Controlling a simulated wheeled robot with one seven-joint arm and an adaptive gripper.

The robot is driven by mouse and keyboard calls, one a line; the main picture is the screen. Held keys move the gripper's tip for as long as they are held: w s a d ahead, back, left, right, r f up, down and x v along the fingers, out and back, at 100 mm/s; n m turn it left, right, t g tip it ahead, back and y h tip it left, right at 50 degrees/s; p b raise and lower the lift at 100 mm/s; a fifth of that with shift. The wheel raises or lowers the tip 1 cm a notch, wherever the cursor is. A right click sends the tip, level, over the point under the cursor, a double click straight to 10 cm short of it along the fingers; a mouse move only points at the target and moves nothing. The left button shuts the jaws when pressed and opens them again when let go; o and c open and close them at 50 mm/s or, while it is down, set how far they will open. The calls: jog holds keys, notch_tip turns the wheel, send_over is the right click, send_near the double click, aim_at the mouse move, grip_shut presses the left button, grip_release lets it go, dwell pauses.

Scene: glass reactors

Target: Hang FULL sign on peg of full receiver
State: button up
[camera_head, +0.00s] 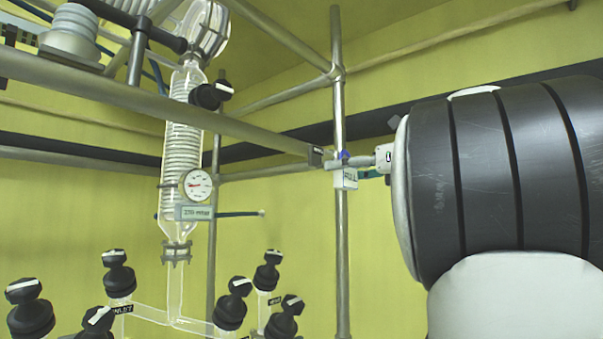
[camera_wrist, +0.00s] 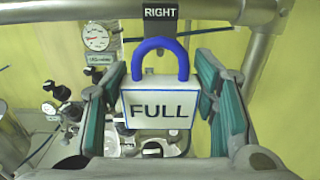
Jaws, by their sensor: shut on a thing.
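The white FULL sign (camera_wrist: 160,108) with its blue loop (camera_wrist: 160,45) is held upright between the two teal-padded fingers of my gripper (camera_wrist: 160,100) in the wrist view. In the head view the small sign (camera_head: 345,179) shows at the tip of my gripper (camera_head: 367,174), close to the upright pipe. A dark plate marked RIGHT (camera_wrist: 160,13) is just above the loop in the wrist view. The loop's top overlaps the area just below this plate. I cannot tell whether the loop is around a peg.
A horizontal rail (camera_head: 240,125) ends near the sign, by a vertical pipe (camera_head: 340,250). A glass condenser (camera_head: 182,140) with a round gauge (camera_head: 198,184) stands to the left. Several black-capped valves (camera_head: 118,275) are below it. My large dark arm fills the right side.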

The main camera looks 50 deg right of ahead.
jog(key=shift+w+a+f+b, duration=0.15)
jog(key=shift+w+b, duration=0.3)
jog(key=shift+w, duration=0.95)
jog(key=shift+w+a+b, duration=0.1)
jog(key=shift+w+b, duration=0.35)
jog(key=shift+w, duration=0.9)
jog(key=shift+w+f, duration=0.15)
jog(key=shift+f, duration=0.35)
jog(key=o, duration=1.2)
jog(key=shift+c, duration=0.7)
